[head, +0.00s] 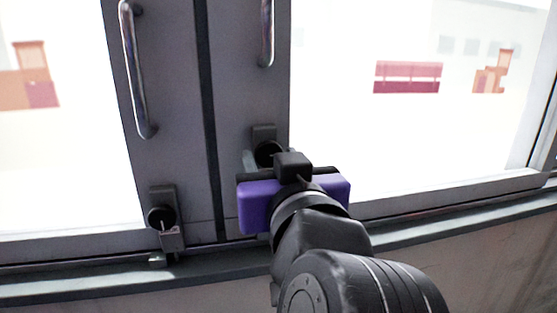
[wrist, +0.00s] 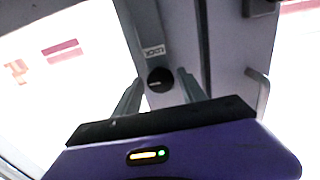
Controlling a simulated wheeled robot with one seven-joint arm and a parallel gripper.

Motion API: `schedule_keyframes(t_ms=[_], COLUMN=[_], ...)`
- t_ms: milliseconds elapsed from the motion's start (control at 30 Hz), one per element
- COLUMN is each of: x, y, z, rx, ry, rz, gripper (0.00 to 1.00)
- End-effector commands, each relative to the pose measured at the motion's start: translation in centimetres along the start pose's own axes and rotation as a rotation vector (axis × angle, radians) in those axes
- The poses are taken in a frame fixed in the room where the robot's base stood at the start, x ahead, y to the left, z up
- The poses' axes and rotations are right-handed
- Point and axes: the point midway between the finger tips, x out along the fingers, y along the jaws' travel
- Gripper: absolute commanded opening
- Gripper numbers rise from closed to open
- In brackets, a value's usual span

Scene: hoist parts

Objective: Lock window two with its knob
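A round black knob (head: 267,151) sits on a lock plate low on the right window's frame in the head view. In the wrist view the knob (wrist: 159,80) shows just below a small label (wrist: 154,52), which seems to read LOCK. My gripper (head: 262,162) is close in front of this knob and hides part of it. In the wrist view its two grey fingers stand apart, one on each side of the knob; contact cannot be told. A second knob (head: 160,217) sits on the left window's frame. No number marks either window.
A long metal handle (head: 140,75) stands out from the left frame, and another handle (head: 267,32) from the right frame. A dark seam separates the frames. A sill (head: 80,287) runs below the windows. Benches show beyond the glass.

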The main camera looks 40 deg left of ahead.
Motion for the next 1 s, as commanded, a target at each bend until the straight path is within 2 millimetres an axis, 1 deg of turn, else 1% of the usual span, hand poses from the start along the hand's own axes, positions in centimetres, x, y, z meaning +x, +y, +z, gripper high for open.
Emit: schedule_keyframes(t_ms=[33,167,200,233,467,667,1000], x=[-0.01,-0.02,-0.02,-0.02,-0.03,-0.03,-0.03], y=[0.0,0.0,0.0,0.0,0.01,0.04,0.0], z=[-0.01,-0.01,-0.01,-0.01,0.0,0.02,0.04], rx=[0.0,0.0,0.0,0.0,0.018,0.098,0.382], ry=[0.0,0.0,0.0,0.0,0.0,0.0,-0.001], rz=[0.0,0.0,0.0,0.0,0.0,0.001,0.001], gripper=[0.36,0.11,0.03,0.0,0.0,0.0,0.0])
